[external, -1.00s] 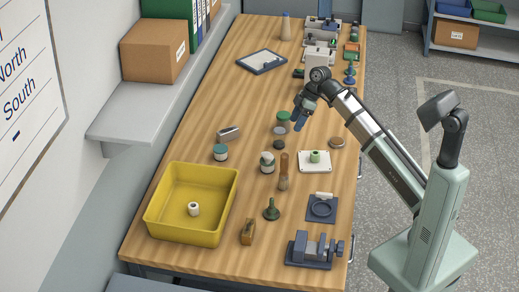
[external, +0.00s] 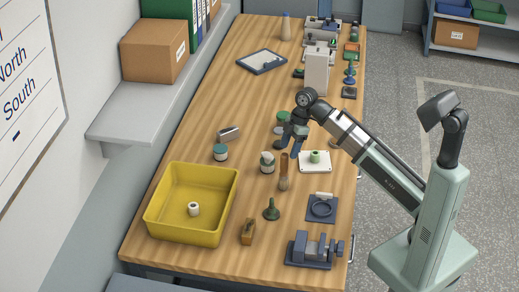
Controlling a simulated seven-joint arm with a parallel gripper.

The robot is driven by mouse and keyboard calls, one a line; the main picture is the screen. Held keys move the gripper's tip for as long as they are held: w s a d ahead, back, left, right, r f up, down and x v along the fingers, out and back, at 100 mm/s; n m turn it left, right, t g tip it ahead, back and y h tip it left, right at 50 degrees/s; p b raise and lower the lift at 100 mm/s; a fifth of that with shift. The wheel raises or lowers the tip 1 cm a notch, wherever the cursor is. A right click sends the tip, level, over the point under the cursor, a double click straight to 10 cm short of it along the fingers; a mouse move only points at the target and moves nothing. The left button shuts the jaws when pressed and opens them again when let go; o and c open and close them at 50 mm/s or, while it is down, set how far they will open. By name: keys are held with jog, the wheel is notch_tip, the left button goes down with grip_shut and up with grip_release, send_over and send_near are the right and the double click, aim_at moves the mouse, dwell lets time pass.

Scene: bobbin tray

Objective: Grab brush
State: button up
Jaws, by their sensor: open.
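A brush-like item (external: 283,182) with a brown wooden handle and a paler lower end lies on the wooden table, right of a white-and-grey jar. My gripper (external: 287,149) is open and empty, with its blue-grey fingers pointing down toward the table. It is just beyond the handle's far end, near it in the picture. I cannot tell the exact height gap between the fingertips and the handle.
The jar (external: 267,163) stands close on the left, and a white plate (external: 314,168) with a green ring is close on the right. A yellow tray (external: 228,205) holds a white bobbin. A dark green cone-shaped item (external: 271,210) stands nearer the front.

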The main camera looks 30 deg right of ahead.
aim_at(283, 163)
jog(key=shift+a+x, duration=0.2)
jog(key=shift+x, duration=3.55)
jog(key=shift+r, duration=0.1)
grip_shut()
